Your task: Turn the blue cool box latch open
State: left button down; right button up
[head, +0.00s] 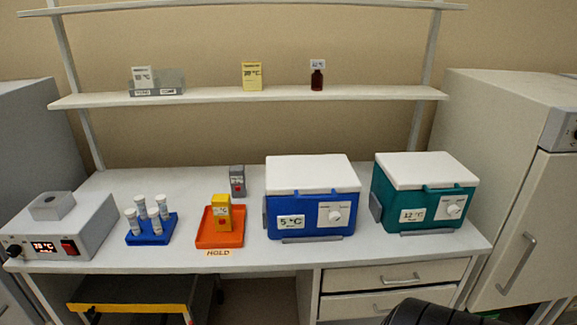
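The blue cool box (282,210) stands on the bench right of centre, with its white lid (310,173) down. Its front carries a "5 °C" label (291,222) and a white plate with a round white knob latch (334,216). The print around the knob is too small to read, so I cannot tell which way it is turned. A blue catch sits at the lid's front edge above the plate. Neither of my grippers can be made out. A dark rounded part of mine shows at the bottom edge, right of centre.
A teal cool box (388,210) labelled 12 °C stands close on the right. An orange tray (220,240) with a yellow box (222,212), a grey box (237,181), a blue tube rack (150,236) and a heater (75,232) stand left. A shelf (215,98) hangs above.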

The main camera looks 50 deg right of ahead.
aim_at(334, 218)
jog(key=z, duration=1.75)
